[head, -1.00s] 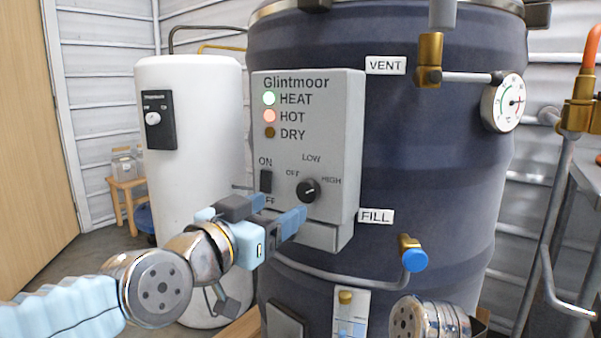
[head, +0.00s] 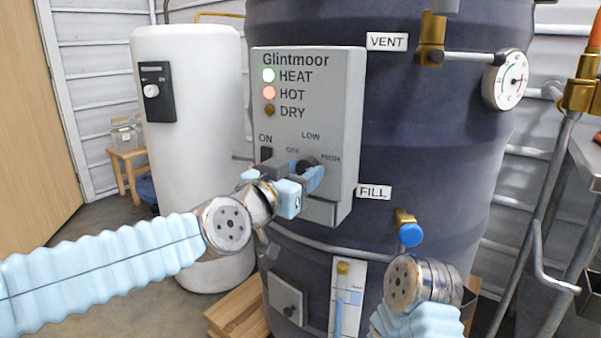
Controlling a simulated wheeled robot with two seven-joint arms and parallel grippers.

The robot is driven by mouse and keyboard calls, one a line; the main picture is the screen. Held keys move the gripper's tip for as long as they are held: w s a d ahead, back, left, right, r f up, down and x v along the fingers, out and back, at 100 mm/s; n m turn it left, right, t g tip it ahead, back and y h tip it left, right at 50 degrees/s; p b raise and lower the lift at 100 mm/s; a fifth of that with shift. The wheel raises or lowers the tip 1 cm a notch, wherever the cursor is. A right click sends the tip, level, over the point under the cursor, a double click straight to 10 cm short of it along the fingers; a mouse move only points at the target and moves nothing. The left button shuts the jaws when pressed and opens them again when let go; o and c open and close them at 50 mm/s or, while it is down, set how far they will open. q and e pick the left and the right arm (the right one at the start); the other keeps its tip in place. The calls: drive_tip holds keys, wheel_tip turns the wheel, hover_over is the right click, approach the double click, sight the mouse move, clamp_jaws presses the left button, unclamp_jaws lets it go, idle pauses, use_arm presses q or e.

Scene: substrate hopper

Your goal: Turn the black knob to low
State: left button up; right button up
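The black knob (head: 307,165) is on the grey Glintmoor control box (head: 343,105), with OFF, LOW and HIGH printed around it. My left gripper (head: 305,170) is at the knob, its light blue fingertips on either side of it. The fingers cover much of the knob, so I cannot see where its pointer stands, nor whether the fingers press on it. My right arm shows at the lower right, but its gripper fingers are not visible.
The dark ON switch (head: 266,154) sits just left of my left gripper. A blue-handled FILL valve (head: 410,234) sticks out at the lower right. A white tank (head: 200,110) stands to the left.

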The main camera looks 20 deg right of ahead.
use_arm(q)
drive_tip(key=c, duration=0.5)
drive_tip(key=shift+o, duration=0.2)
drive_tip(key=shift+n, duration=0.3)
drive_tip(key=shift+f+n+b, duration=0.1)
drive_tip(key=shift+n+b, duration=0.35)
drive_tip(key=shift+n, duration=0.55)
drive_tip(key=n+b, duration=0.1)
drive_tip(key=n, duration=0.2)
drive_tip(key=n+b, duration=0.1)
drive_tip(key=n, duration=0.5)
